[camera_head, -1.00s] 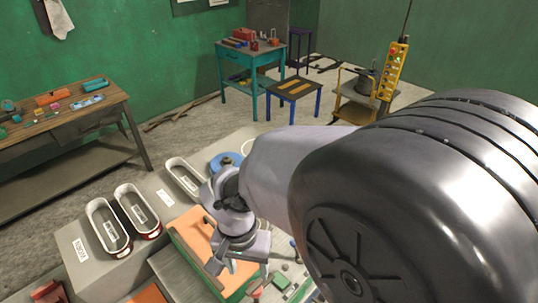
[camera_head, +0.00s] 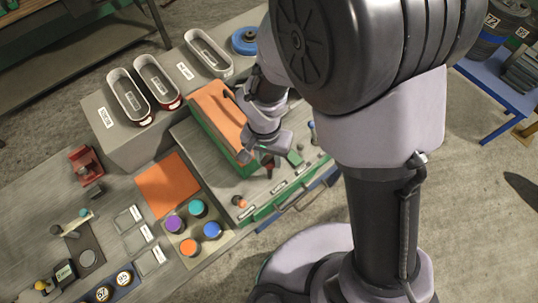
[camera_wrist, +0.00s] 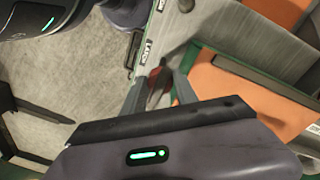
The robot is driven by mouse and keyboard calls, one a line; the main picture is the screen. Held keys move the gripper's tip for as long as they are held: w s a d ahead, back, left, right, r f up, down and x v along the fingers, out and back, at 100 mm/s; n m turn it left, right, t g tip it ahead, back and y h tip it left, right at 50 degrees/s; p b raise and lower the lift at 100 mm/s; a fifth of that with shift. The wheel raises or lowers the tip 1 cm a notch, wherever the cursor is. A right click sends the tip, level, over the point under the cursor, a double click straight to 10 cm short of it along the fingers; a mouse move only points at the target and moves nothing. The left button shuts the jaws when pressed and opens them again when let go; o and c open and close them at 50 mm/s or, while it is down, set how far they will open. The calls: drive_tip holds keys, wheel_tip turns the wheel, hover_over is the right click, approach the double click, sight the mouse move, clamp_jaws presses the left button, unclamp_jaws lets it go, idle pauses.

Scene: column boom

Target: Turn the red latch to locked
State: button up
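The red latch (camera_head: 269,163) stands on the grey top of the bench panel (camera_head: 200,143), near its front edge by a row of small labels. My gripper (camera_head: 257,157) is low over it and partly hides it in the head view. In the wrist view my gripper (camera_wrist: 158,84) has its two fingers apart, with the red latch (camera_wrist: 155,82) between them. Gaps seem to show on both sides of it; I cannot tell whether a finger touches it. A label stands beside the latch. The latch's exact angle is unclear.
An orange-topped green block (camera_head: 218,116) is close to my gripper. A green part (camera_head: 294,158) and a blue-topped knob (camera_head: 311,127) stand right of the latch. An orange knob (camera_head: 240,201) is at the front left. Coloured jars (camera_head: 197,207) stand lower left.

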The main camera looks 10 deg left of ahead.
clamp_jaws()
drive_tip(key=shift+n, duration=0.3)
drive_tip(key=n+b, duration=0.1)
drive_tip(key=n, duration=0.2)
drive_tip(key=shift+n, duration=0.3)
drive_tip(key=n, duration=0.4)
drive_tip(key=shift+d+n, duration=0.15)
drive_tip(key=shift+n, duration=0.15)
drive_tip(key=n, duration=0.5)
drive_tip(key=shift+d+r+t, duration=0.1)
drive_tip(key=shift+t, duration=0.2)
drive_tip(key=shift+w+n+y+p, duration=0.1)
drive_tip(key=shift+n+y+p, duration=0.4)
drive_tip(key=shift+n, duration=1.5)
